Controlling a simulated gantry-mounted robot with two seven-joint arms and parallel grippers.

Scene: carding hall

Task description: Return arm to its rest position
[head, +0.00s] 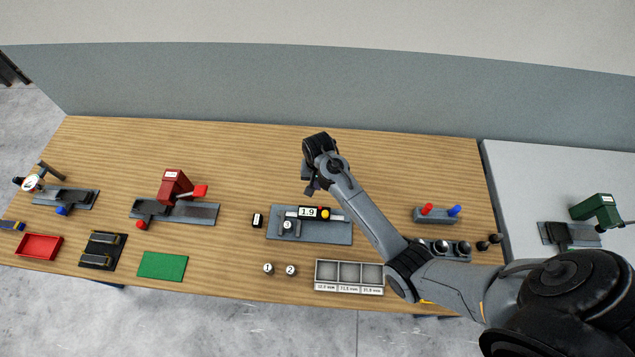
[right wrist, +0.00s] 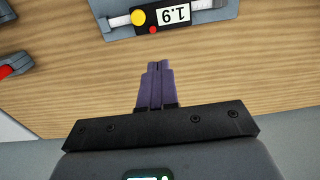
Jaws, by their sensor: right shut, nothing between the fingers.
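My right arm (head: 370,218) reaches in from the lower right of the head view. Its right gripper (head: 312,187) hangs over the wooden table, just behind the grey plate with the gauge reading 1.9 (head: 308,212). In the right wrist view the purple fingers of the right gripper (right wrist: 157,68) are together, with nothing between them. The gauge (right wrist: 176,15) with its yellow and red buttons lies past the fingertips, apart from them. My left gripper does not show in either view.
A red device (head: 175,187) and a dial gauge (head: 32,183) stand on the left. A three-compartment tray (head: 349,289) sits at the front edge, beside two numbered pieces (head: 290,270). The back of the wooden table (head: 230,145) is clear.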

